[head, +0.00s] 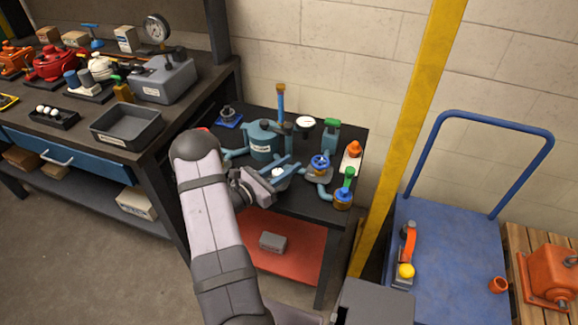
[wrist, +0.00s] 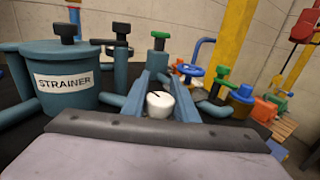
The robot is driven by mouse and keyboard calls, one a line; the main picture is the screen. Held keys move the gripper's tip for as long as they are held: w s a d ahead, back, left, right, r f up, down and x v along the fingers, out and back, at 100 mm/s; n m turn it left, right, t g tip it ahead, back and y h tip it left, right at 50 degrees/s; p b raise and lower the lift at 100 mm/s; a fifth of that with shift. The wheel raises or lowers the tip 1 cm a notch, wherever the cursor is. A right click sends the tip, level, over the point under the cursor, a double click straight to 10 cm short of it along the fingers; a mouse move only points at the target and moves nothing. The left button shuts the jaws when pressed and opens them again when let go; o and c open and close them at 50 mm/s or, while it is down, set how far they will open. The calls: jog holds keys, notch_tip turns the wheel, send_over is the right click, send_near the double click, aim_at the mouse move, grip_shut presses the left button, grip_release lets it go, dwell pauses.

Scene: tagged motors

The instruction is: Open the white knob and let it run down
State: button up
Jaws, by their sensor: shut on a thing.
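The white knob (wrist: 160,104) is a short white cylinder with a dark mark on its top, seen in the wrist view between the blue-grey fingers of my gripper (wrist: 162,84). My gripper is shut on it. In the head view my gripper (head: 291,164) reaches over the black table, and a small white part of the knob (head: 277,171) shows between the fingers. The pipe or valve body under the knob is mostly hidden by the gripper.
A teal tank labelled STRAINER (wrist: 66,81) stands left of my gripper. A blue handwheel (head: 320,161), a green-handled valve (head: 345,188) and a gauge (head: 305,123) are close by. A yellow post (head: 418,110) rises to the right. A red lower shelf (head: 290,255) holds a grey box.

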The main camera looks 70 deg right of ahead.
jog(key=n+t+h, duration=0.1)
jog(key=n+t, duration=0.1)
jog(key=t, duration=0.1)
jog(key=w+n+t+h, duration=0.1)
jog(key=t, duration=0.2)
jog(key=shift+d+f+n, duration=0.1)
jog(key=shift+d+n, duration=0.1)
jog(key=shift+n, duration=0.2)
jog(key=shift+w+n+t+b, duration=0.25)
jog(key=shift+n+t, duration=0.2)
jog(key=shift+t, duration=0.25)
jog(key=shift+w+n+t+b, duration=0.2)
jog(key=shift+n+t, duration=0.25)
jog(key=shift+t, duration=0.25)
jog(key=o, duration=1.1)
jog(key=shift+c, duration=0.2)
jog(key=a+b, duration=0.2)
jog(key=a, duration=0.4)
jog(key=shift+a, duration=0.65)
